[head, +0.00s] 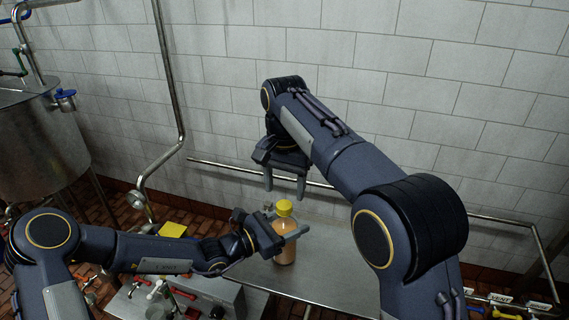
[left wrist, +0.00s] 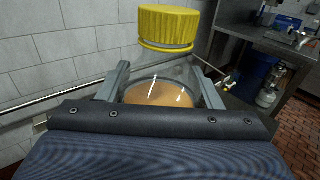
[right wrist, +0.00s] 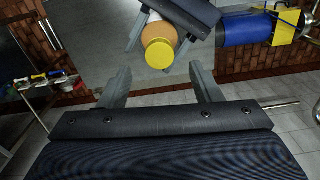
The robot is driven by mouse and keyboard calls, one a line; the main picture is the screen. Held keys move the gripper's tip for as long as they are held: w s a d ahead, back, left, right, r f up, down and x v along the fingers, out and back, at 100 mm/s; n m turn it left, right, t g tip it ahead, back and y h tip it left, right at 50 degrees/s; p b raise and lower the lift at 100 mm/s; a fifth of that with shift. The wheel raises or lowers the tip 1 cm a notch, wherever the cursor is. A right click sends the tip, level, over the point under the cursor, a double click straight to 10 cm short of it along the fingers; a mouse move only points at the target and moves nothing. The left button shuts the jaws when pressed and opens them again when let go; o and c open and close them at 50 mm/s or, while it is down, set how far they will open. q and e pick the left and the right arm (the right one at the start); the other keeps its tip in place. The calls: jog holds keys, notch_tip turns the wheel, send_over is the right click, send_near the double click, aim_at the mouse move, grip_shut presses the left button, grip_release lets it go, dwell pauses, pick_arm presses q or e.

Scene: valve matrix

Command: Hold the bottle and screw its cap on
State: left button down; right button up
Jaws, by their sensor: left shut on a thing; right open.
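The bottle (head: 285,253) is clear with orange-brown contents and stands upright over the metal table. Its yellow cap (head: 284,207) sits on top of the neck; how tightly it is seated I cannot tell. My left gripper (head: 282,232) is shut around the bottle's upper body, below the cap. The left wrist view shows the bottle (left wrist: 158,92) between the fingers and the ribbed cap (left wrist: 166,27) above. My right gripper (head: 285,184) is open and empty, pointing down just above the cap. In the right wrist view the cap (right wrist: 160,53) lies beyond the open fingers (right wrist: 159,85), apart from them.
The metal table (head: 335,265) is bare to the right of the bottle. A tiled wall (head: 350,60) with a horizontal pipe (head: 225,166) stands behind. A panel with several valve handles (head: 165,295) is at the lower left. A steel tank (head: 40,140) stands at the far left.

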notch_tip(320, 180, up, 8)
dwell(0.4)
pick_arm(q)
jog(key=shift+c, duration=1.8)
grip_release()
jog(key=b+v, duration=0.1)
jog(key=v, duration=0.7)
pick_arm(e)
jog(key=shift+f, duration=0.75)
pick_arm(q)
jog(key=shift+d, duration=0.15)
pick_arm(e)
jog(key=shift+d, duration=0.15)
